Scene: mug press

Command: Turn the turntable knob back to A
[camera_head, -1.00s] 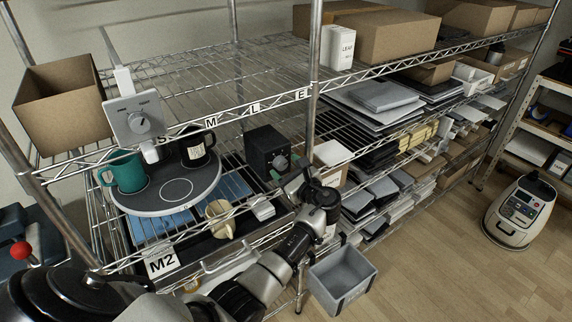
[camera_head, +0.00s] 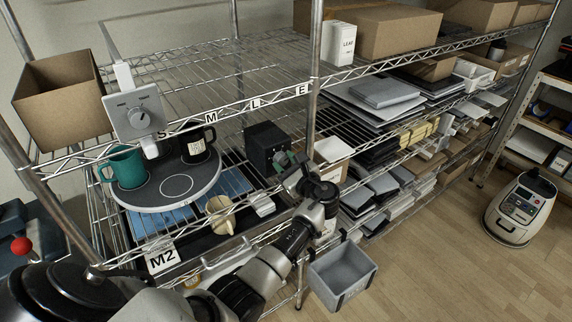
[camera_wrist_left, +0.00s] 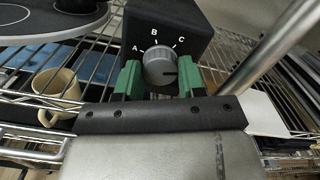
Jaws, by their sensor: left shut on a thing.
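The turntable knob (camera_wrist_left: 160,66) is a grey round dial on the front of a black box (camera_head: 264,146), with the letters A, B and C arched above it. A dark mark on the knob points right, away from A at upper left. My left gripper (camera_wrist_left: 160,82) has green fingers on either side of the knob and is shut on it. In the head view the left gripper (camera_head: 288,163) is at the box's front, partly hiding the knob. The round grey turntable (camera_head: 150,199) stands left of the box, with a teal mug (camera_head: 126,169) and a black mug (camera_head: 197,148) on it.
A cream mug (camera_head: 220,216) stands on the wire shelf in front of the turntable. A white dial box (camera_head: 136,110) hangs above. A shelf post (camera_head: 314,75) rises close to the gripper.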

